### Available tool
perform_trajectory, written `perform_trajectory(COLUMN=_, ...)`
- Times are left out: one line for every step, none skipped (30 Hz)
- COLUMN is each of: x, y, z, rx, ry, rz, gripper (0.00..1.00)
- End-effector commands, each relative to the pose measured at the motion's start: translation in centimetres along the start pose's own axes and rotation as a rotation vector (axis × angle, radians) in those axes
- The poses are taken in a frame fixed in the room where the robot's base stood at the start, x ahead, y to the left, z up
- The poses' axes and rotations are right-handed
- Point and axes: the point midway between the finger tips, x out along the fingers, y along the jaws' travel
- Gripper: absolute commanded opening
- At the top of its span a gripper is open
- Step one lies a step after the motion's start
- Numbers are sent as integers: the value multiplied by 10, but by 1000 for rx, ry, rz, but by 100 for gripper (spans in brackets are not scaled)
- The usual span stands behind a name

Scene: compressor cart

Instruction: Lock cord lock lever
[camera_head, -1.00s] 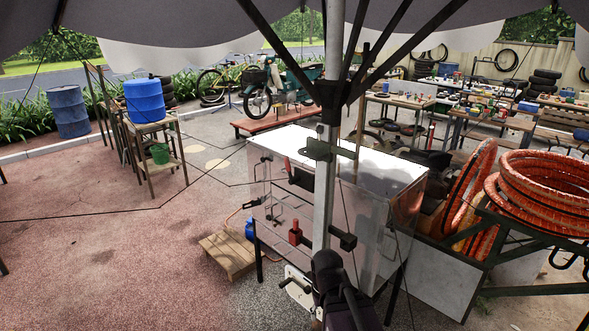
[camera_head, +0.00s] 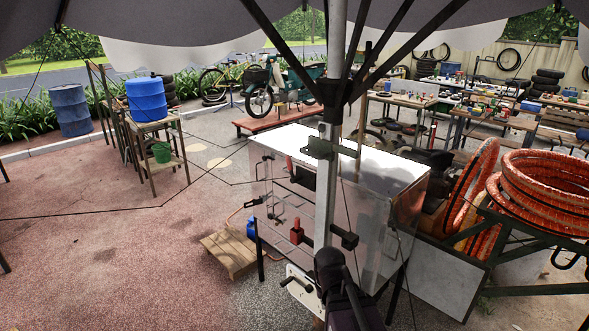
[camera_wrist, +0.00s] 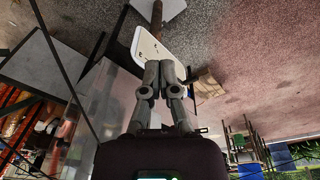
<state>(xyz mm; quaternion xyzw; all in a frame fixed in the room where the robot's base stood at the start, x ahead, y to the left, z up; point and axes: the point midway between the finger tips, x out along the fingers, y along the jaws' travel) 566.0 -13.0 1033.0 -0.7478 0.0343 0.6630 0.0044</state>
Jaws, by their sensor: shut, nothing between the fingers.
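A pale plate (camera_head: 300,287) with a dark handle-like part (camera_head: 288,282) sits low beside the grey pole (camera_head: 331,190) in the head view. I cannot tell for sure whether this dark part is the cord lock lever. The wrist view shows a pale plate with small dark holes (camera_wrist: 146,46) just beyond my gripper (camera_wrist: 161,68), which partly covers it. My gripper is shut and empty, its fingers close together and pointing at the plate. Contact with the plate cannot be told. In the head view my dark arm hides the fingertips.
Dark brackets (camera_head: 333,149) and a dark knob (camera_head: 344,237) sit higher on the pole. A clear-walled case (camera_head: 400,200) on legs stands behind it. Orange hose coils (camera_head: 540,190) are at the right. A wooden pallet (camera_head: 229,254) lies left. Red ground (camera_head: 100,260) is open there.

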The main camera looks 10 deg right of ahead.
Motion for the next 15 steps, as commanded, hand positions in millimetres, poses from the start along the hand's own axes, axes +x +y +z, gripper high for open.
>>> perform_trajectory(x=2, y=4, z=-10, rx=15, ry=35, rz=11, gripper=0)
perform_trajectory(x=2, y=6, z=-15, rx=25, ry=59, rz=19, gripper=0)
perform_trajectory(x=3, y=9, z=-23, rx=38, ry=93, rz=28, gripper=0)
perform_trajectory(x=3, y=11, z=-29, rx=48, ry=119, rz=36, gripper=0)
perform_trajectory(x=3, y=14, z=-36, rx=60, ry=147, rz=44, gripper=0)
perform_trajectory(x=2, y=18, z=-44, rx=73, ry=185, rz=53, gripper=0)
perform_trajectory(x=2, y=20, z=-51, rx=84, ry=215, rz=60, gripper=0)
perform_trajectory(x=2, y=23, z=-58, rx=94, ry=245, rz=68, gripper=0)
perform_trajectory(x=0, y=27, z=-67, rx=107, ry=285, rz=75, gripper=0)
perform_trajectory(x=0, y=30, z=-74, rx=117, ry=315, rz=82, gripper=0)
perform_trajectory(x=-2, y=32, z=-80, rx=125, ry=345, rz=88, gripper=0)
perform_trajectory(x=-3, y=36, z=-89, rx=137, ry=386, rz=94, gripper=0)
perform_trajectory(x=-5, y=38, z=-95, rx=144, ry=416, rz=100, gripper=0)
perform_trajectory(x=-7, y=41, z=-101, rx=152, ry=446, rz=103, gripper=0)
perform_trajectory(x=-9, y=44, z=-110, rx=161, ry=487, rz=108, gripper=0)
